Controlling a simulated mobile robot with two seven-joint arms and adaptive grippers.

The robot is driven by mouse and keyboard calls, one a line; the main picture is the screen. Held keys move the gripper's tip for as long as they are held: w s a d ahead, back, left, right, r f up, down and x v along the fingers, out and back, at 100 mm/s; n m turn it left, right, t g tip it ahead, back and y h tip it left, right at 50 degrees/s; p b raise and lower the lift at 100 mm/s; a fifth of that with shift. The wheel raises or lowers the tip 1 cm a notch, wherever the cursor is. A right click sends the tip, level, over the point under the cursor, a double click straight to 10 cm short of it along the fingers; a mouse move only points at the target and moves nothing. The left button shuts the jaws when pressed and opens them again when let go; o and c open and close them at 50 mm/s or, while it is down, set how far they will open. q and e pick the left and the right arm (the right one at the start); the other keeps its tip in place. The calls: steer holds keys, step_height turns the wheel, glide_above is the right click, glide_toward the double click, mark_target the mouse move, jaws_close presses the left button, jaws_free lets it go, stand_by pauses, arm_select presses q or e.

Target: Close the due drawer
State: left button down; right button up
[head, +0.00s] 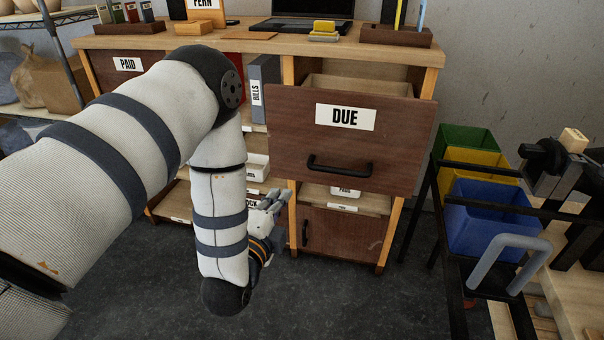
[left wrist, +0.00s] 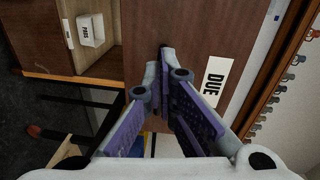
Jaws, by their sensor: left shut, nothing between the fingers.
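The due drawer (head: 400,150) has a dark brown front with a white DUE label and a black bar handle (head: 340,168). It stands pulled out of the desk, and its open top shows behind the front. My left gripper (head: 276,204) is shut and empty, low and to the left of the drawer front in the head view. In the left wrist view, the drawer front (left wrist: 190,30) and its label (left wrist: 214,82) lie beyond my fingers (left wrist: 170,65). The fingers cover part of the handle there. I cannot tell whether they touch it. My right gripper is not in view.
The desk (head: 235,42) also has a PAID drawer (head: 122,66), open shelves and a lower cabinet door (head: 345,233). Green, yellow and blue bins (head: 487,215) stand on a black rack to the right. Dark floor (head: 320,300) lies clear in front.

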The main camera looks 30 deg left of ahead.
arm_select(q)
step_height(320, 180, up, 2)
steer(key=t+b, duration=0.1)
glide_toward(300, 145)
steer(key=shift+m+y, duration=0.3)
steer(key=shift+m, duration=0.1)
steer(key=x, duration=0.6)
steer(key=shift+w+f, duration=0.1)
steer(key=shift+f, duration=0.05)
steer(key=shift+w, duration=0.4)
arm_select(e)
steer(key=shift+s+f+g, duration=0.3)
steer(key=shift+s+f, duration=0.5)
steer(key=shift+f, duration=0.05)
arm_select(q)
steer(key=shift+w, duration=0.15)
